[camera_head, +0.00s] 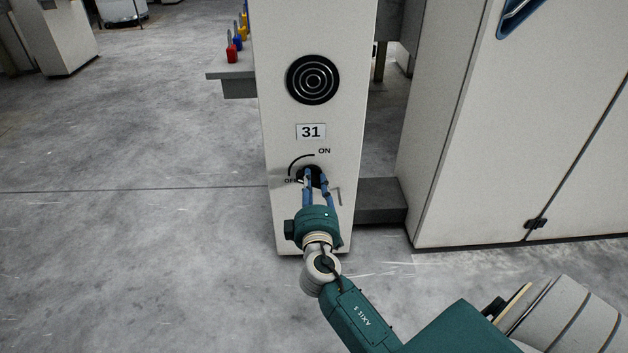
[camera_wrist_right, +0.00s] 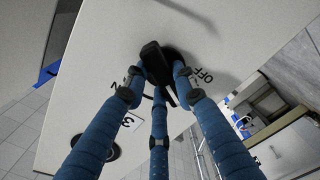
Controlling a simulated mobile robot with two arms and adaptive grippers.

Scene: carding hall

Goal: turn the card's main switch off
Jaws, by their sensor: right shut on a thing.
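The main switch (camera_head: 316,175) is a black rotary handle on a dark round base, low on the pale machine post (camera_head: 271,150). An arc runs beside it, with ON at its upper right and OFF at its left. My right gripper (camera_head: 315,182), with blue fingers, is shut on the switch handle. In the right wrist view the black handle (camera_wrist_right: 156,62) sits between the fingertips, with the OFF label (camera_wrist_right: 202,76) close to one finger. The fingers partly hide the handle, and I cannot tell which mark it points to. My left gripper is not in view.
A number plate reading 31 (camera_head: 311,132) and a round black ringed disc (camera_head: 313,79) are above the switch. Padlocks (camera_head: 232,52) hang by a grey ledge (camera_head: 231,75) at the left. A large pale cabinet (camera_head: 500,140) stands at the right.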

